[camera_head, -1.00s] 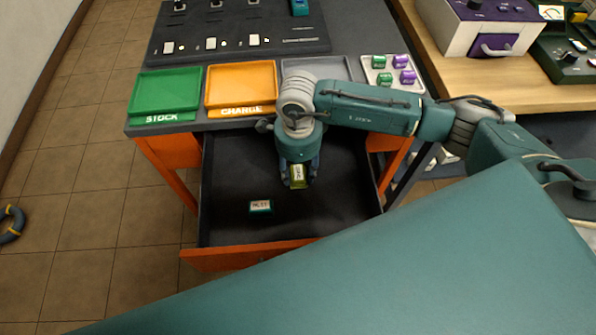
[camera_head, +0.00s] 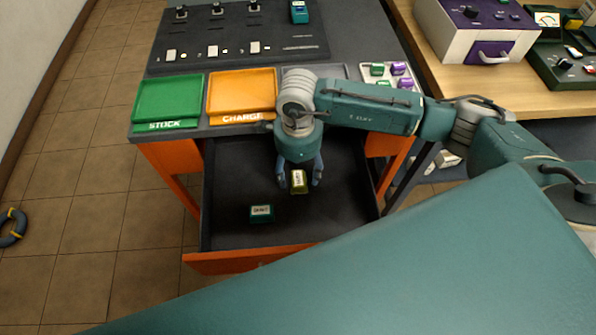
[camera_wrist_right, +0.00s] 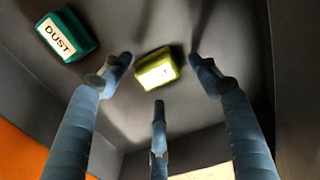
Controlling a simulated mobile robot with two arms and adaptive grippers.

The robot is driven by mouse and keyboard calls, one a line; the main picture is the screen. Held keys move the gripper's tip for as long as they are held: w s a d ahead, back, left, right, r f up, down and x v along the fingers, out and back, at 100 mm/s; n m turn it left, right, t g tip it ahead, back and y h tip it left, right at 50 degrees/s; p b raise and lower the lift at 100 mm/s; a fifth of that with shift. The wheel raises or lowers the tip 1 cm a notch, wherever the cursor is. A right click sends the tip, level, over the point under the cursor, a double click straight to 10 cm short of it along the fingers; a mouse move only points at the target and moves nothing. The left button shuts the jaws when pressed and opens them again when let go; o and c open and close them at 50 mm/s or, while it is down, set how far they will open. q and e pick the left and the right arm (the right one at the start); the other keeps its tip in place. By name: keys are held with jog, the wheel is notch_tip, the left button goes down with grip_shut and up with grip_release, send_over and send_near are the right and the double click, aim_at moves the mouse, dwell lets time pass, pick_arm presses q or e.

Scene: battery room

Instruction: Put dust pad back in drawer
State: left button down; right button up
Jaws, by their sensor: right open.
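The drawer (camera_head: 230,190) is pulled out below the worktop, with a dark inside and an orange front. A teal block (camera_head: 262,213) lies in it; in the right wrist view this block (camera_wrist_right: 66,35) carries a label reading DUST. A yellow-green block (camera_head: 299,187) with a pale label is between the spread fingers of my right gripper (camera_head: 299,179). In the right wrist view the yellow-green block (camera_wrist_right: 156,70) lies beyond the open fingertips, with a gap on both sides; its label is unreadable. My left gripper is out of view.
A green STOCK tray (camera_head: 167,99), an orange CHARGE tray (camera_head: 241,93) and a grey tray partly behind my arm stand above the drawer. A small tray with green and purple cylinders (camera_head: 390,74) is at right. The drawer's front left is clear.

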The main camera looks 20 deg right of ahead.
aim_at(298, 177)
notch_tip(298, 177, up, 10)
jog(key=p, duration=0.4)
jog(key=shift+f+p, duration=0.2)
jog(key=shift+p, duration=0.15)
